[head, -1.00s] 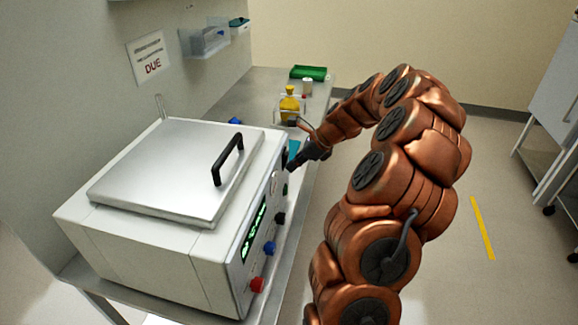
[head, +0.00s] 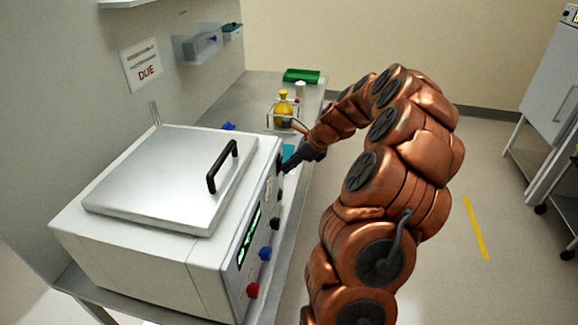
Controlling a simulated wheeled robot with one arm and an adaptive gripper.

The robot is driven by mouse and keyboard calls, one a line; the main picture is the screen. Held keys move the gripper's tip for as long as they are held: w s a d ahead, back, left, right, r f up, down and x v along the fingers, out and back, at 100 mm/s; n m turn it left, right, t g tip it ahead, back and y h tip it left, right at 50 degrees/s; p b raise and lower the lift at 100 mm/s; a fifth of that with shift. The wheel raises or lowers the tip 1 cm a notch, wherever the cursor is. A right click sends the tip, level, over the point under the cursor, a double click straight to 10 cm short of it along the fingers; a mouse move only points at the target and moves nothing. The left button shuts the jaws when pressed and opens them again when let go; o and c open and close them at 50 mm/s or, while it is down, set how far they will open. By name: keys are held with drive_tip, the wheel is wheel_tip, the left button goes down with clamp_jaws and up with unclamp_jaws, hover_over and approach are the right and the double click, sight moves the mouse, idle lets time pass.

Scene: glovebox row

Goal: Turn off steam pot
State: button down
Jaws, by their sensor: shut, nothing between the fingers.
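The steam pot (head: 135,250) is a white box with a steel lid and a black handle (head: 222,166). It stands on a steel bench at the left in the head view. Its front panel faces right and carries a lit green display (head: 249,237), a red knob (head: 253,290), a blue knob (head: 265,253) and a black knob (head: 275,223). My gripper (head: 287,167) is shut and empty at the far end of the front panel, close to it. I cannot tell whether the fingertips touch the panel. The controls there are small and partly hidden.
A yellow bottle (head: 284,106) stands in a clear holder behind the steam pot, with a green tray (head: 301,76) farther back. Clear bins hang on the left wall. The floor to the right is open, with a yellow strip (head: 475,228) and a white cabinet (head: 556,92).

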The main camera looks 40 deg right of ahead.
drive_tip(key=s+d+r+b, duration=0.3)
drive_tip(key=s+d+r, duration=0.2)
drive_tip(key=s+d, duration=0.2)
drive_tip(key=shift+s+d+r, duration=0.15)
drive_tip(key=shift+s+d, duration=0.15)
drive_tip(key=shift+s, duration=0.85)
